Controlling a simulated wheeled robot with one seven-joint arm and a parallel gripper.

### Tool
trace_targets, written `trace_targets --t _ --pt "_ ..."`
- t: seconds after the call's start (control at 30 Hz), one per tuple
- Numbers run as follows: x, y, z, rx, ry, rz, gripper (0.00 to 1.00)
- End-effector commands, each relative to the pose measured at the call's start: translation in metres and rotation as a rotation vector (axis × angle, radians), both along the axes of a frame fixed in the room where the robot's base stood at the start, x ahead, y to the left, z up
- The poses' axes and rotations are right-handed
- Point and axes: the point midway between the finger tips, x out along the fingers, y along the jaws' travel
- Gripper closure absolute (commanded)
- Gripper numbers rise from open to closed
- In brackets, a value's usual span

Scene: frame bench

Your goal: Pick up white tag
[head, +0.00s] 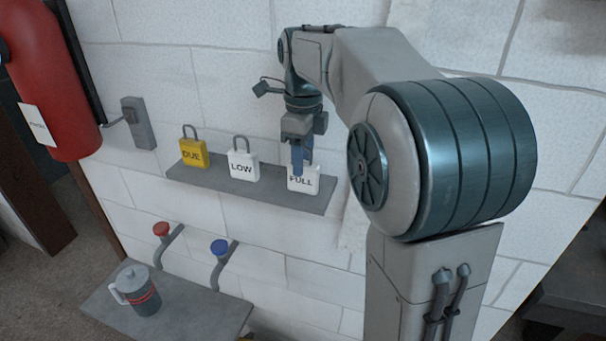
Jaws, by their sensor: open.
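Two white tags stand upright on a grey wall shelf (278,193). The white tag marked LOW (243,165) is in the middle of the shelf, with a grey loop on top. The white tag marked FULL (303,183) is at the right end. My gripper (298,168) is open and points down at the FULL tag, covering its upper part and any loop. I cannot tell whether the fingers touch it or are just in front of it. A yellow tag marked DUE (192,153) stands at the left end.
A red extinguisher (52,85) hangs at the left, beside a grey wall box (138,122). Below the shelf are a red knob (161,229) and a blue knob (219,247) on bent pipes. A grey jug (137,290) stands on a lower ledge (205,312).

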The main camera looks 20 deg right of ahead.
Motion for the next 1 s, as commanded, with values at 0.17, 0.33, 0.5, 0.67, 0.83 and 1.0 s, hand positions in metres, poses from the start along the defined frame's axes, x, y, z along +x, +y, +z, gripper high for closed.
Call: trace_targets --t 0.17,0.33,0.5,0.67,0.83,1.0 --pt "-0.001 0.000 -0.020 0.000 0.002 0.000 0.55" --pt "0.000 0.000 -0.024 0.000 -0.001 0.000 0.55" --pt "0.000 -0.001 -0.024 0.000 -0.001 0.000 0.71" --pt "0.000 -0.001 -0.024 0.000 0.000 0.000 1.00" --pt "0.000 -0.001 -0.024 0.000 0.000 0.000 1.00" --pt "0.000 -0.001 -0.021 0.000 -0.001 0.000 1.00"
